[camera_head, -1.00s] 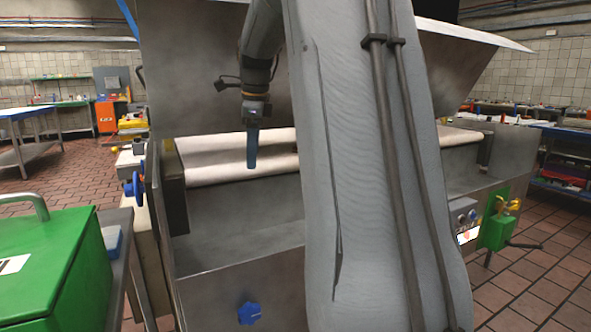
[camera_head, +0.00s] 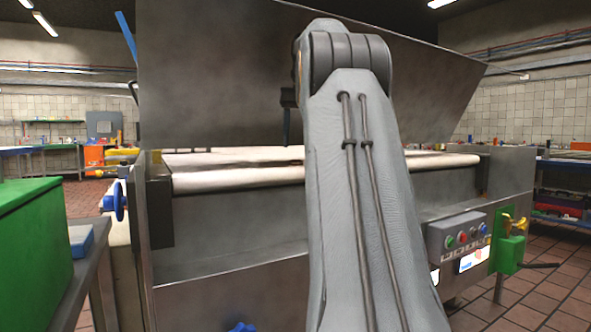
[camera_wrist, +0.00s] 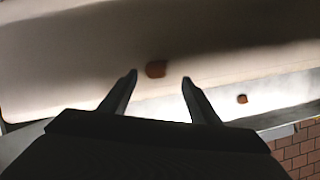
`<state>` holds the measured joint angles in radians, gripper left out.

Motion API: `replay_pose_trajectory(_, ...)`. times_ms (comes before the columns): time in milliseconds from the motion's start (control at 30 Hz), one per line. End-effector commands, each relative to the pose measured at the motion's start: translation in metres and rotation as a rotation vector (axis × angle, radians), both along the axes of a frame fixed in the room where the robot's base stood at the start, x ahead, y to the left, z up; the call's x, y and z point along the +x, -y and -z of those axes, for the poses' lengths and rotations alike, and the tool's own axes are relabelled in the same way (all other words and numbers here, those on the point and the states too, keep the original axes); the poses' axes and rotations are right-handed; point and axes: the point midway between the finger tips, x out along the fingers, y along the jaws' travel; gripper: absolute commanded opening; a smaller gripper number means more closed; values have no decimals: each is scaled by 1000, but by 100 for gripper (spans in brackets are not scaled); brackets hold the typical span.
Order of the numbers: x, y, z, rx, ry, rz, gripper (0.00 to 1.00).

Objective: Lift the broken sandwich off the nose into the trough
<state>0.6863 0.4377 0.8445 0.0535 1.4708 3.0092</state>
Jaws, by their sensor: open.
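In the wrist view my gripper (camera_wrist: 160,77) is open, with two dark fingers apart. A small brown piece (camera_wrist: 156,69) lies on the cream belt, between and just beyond the fingertips in the picture; it looks like sandwich, and I cannot tell whether the fingers touch it. A second small brown piece (camera_wrist: 242,99) lies to the right on a bright strip; I cannot tell whether that is the trough. In the head view the white belt nose (camera_head: 235,178) runs along the machine above the steel trough (camera_head: 225,250). My arm hides the gripper and both pieces there.
A tilted steel hood (camera_head: 220,85) stands over the belt. A control box (camera_head: 463,233) and a green box with a brass fitting (camera_head: 508,252) are on the right front. A green case (camera_head: 35,235) stands at the left. Red tiled floor shows at the right.

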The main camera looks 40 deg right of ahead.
Motion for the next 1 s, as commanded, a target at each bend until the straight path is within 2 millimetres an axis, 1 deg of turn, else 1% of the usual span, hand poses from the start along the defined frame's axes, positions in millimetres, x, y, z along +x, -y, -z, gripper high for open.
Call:
replay_pose_trajectory(167, 4, 0, 10, -1, 0, -2, 57)
replay_pose_trajectory(400, 13, 0, 36, 0, -1, -3, 57)
replay_pose_trajectory(500, 17, 3, 45, 1, -2, -3, 57)
replay_pose_trajectory(600, 18, 4, 49, 0, 0, -3, 57)
replay_pose_trajectory(767, 19, 4, 50, -2, 0, -3, 57)
replay_pose_trajectory(800, 19, 4, 50, -2, 0, -3, 53)
replay_pose_trajectory(867, 19, 4, 50, -2, 0, -3, 43)
replay_pose_trajectory(1000, 19, 4, 50, -2, 0, -3, 19)
